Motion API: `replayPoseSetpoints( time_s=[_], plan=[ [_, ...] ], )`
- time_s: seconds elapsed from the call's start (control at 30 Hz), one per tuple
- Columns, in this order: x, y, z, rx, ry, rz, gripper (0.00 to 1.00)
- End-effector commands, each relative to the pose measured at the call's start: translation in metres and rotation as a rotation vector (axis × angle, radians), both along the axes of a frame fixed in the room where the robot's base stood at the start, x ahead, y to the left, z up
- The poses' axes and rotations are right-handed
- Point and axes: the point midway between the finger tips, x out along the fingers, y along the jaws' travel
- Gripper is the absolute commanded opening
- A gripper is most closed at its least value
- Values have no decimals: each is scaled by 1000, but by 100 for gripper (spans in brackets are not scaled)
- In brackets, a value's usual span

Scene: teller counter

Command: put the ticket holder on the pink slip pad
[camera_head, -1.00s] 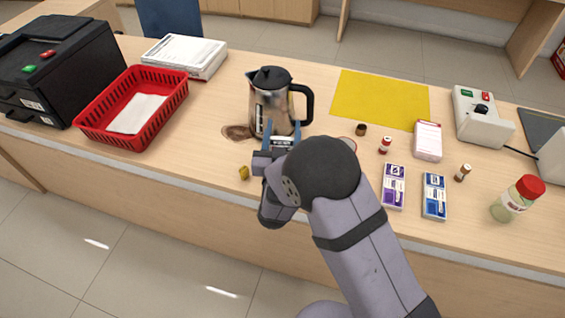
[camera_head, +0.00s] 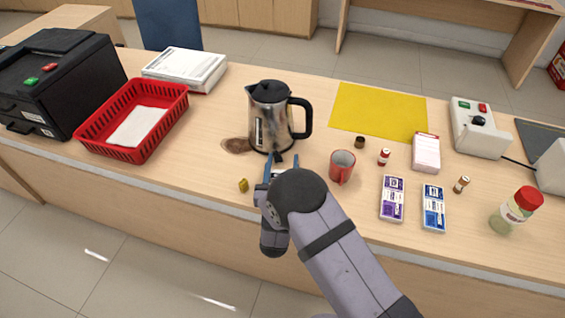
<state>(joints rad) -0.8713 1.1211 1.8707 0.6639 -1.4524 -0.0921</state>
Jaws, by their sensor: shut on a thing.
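My gripper (camera_head: 281,157) is low over the front of the counter, just in front of the kettle, with its blue fingers pointing away from me. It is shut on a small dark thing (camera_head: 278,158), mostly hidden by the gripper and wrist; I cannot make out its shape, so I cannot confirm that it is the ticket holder. The pink slip pad (camera_head: 426,153), a white pad with a pinkish-red top edge, lies flat to the right, near the yellow mat's front right corner. Nothing is seen on it.
The steel kettle (camera_head: 269,120) stands close to my gripper, beside a brown stain (camera_head: 236,145). The yellow mat (camera_head: 378,110) is clear.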

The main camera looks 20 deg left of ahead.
Motion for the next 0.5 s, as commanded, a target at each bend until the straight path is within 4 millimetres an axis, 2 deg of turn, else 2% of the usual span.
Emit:
replayPoseSetpoints(
  time_s=[0.47, 0.5],
  plan=[
    [0, 0, -7, 0, -1, 0, 27],
    [0, 0, -5, 0, 0, 0, 57]
  ],
)
